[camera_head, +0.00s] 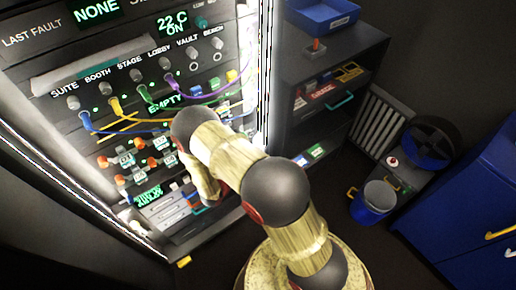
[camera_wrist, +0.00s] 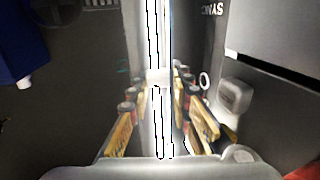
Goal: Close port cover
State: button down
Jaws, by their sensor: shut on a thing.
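My gripper (camera_wrist: 160,110) shows in the wrist view, with yellow and dark fingers on both sides of a pale upright strip (camera_wrist: 158,78). The fingers are shut on this strip, which runs along the panel's bright edge. The exact contact is blurred. In the head view my own arm hides the gripper in front of the lower right of the panel (camera_head: 62,145). I cannot make out the port cover for certain in either view. A grey rounded fitting (camera_wrist: 232,96) and a small white ring sit on the dark face right of the fingers in the wrist view.
Coloured cables (camera_head: 125,115) hang from the panel's jacks left of my arm. An open shelf (camera_head: 325,90) with a blue tray (camera_head: 325,15) stands to the right. A blue bucket (camera_head: 374,202) and a blue cabinet (camera_head: 465,210) stand farther right. Dark floor lies between.

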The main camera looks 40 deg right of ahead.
jog(key=c, duration=2)
grip_release()
jog(key=shift+s+d, duration=0.25)
jog(key=shift+s, duration=0.1)
jog(key=o, duration=0.3)
jog(key=shift+w+a, duration=0.1)
jog(key=shift+a, duration=0.15)
jog(key=v, duration=1.1)
jog(key=shift+a, duration=0.35)
jog(key=shift+c, duration=0.3)
